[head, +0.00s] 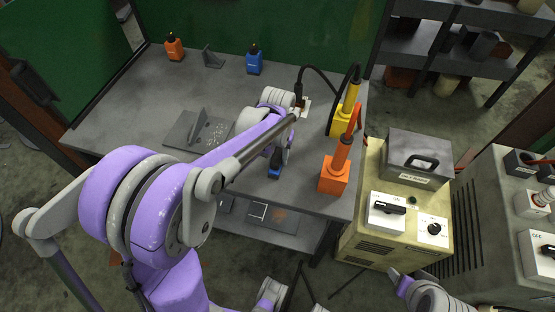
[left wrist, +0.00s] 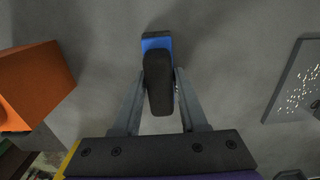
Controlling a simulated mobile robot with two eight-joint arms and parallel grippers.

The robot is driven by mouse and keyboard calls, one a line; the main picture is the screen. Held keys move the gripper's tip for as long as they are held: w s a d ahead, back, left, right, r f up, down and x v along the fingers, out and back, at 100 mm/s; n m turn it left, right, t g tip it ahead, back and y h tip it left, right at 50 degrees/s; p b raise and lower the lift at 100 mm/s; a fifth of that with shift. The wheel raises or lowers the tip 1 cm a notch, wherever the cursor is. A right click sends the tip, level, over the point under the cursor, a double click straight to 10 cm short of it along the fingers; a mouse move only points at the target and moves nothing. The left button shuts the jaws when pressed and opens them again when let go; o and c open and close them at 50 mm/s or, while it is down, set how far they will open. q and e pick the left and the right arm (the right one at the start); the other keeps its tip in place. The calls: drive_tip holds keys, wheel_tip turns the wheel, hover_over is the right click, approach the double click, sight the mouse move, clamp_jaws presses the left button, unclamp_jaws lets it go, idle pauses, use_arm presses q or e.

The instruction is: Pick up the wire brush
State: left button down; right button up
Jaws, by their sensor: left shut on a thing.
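The wire brush (head: 274,172) shows as a small blue and black piece at the front part of the grey workbench, below my left wrist. In the left wrist view the wire brush (left wrist: 158,82) is a black body with a blue end, lying between the fingers. My left gripper (left wrist: 160,78) is shut on it, one finger along each side. In the head view my left gripper (head: 279,153) is partly hidden by the wrist. The brush's bristles are not visible. I cannot tell whether it touches the bench.
An orange tool stand (head: 334,174) and a yellow one (head: 342,121) stand right of the gripper. A grey metal plate (head: 186,131) with a bracket lies to the left. The bench's left part (head: 115,110) is clear.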

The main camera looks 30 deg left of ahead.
sight(277, 154)
use_arm(q)
wheel_tip(277, 154, up, 10)
drive_tip(key=shift+r+p, duration=0.1)
drive_tip(key=shift+p, duration=0.4)
drive_tip(key=c, duration=1)
unclamp_jaws()
clamp_jaws()
